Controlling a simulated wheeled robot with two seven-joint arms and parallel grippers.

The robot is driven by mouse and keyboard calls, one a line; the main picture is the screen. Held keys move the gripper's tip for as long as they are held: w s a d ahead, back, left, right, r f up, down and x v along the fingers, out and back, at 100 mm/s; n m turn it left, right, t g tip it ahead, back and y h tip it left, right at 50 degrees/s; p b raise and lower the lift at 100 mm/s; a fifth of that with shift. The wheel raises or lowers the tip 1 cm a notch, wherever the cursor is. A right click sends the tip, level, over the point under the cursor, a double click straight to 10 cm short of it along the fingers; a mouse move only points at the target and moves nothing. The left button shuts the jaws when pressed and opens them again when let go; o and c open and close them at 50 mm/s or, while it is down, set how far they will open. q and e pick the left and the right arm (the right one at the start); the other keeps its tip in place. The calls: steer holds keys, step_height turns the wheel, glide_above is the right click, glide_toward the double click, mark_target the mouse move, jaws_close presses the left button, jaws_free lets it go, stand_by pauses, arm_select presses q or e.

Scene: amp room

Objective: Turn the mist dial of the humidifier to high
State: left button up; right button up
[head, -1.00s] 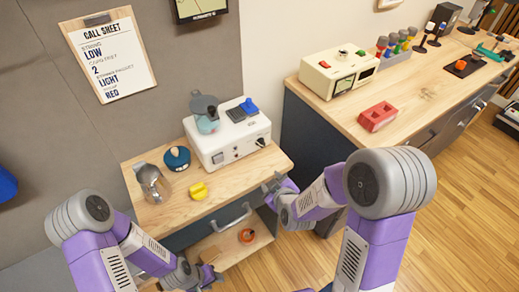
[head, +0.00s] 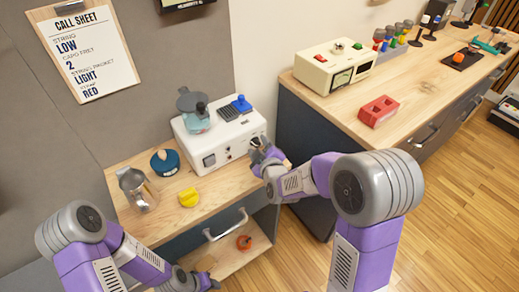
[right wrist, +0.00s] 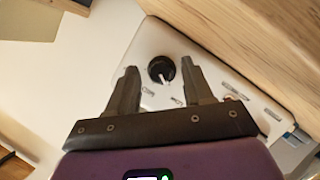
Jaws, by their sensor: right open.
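The humidifier appears to be the white box (head: 222,140) on the small wooden stand, with a teal and grey part, a dark ribbed patch and a blue knob on top. My right gripper (head: 258,148) is at the right end of its front face and covers the dial there in the head view. In the right wrist view, the black round dial (right wrist: 161,69) with a white pointer shows between the open fingers of my right gripper (right wrist: 160,80); they look apart from it. My left gripper (head: 208,281) is low at the stand's lower shelf; its fingers are too small to read.
On the stand are a metal pitcher (head: 137,190), a dark blue round pot (head: 165,162) and a yellow object (head: 188,197). A drawer handle (head: 226,224) juts out below. A cream metered box (head: 333,68) and a red block (head: 378,111) sit on the right bench.

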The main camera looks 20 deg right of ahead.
steer(key=shift+c, duration=0.2)
jaws_close()
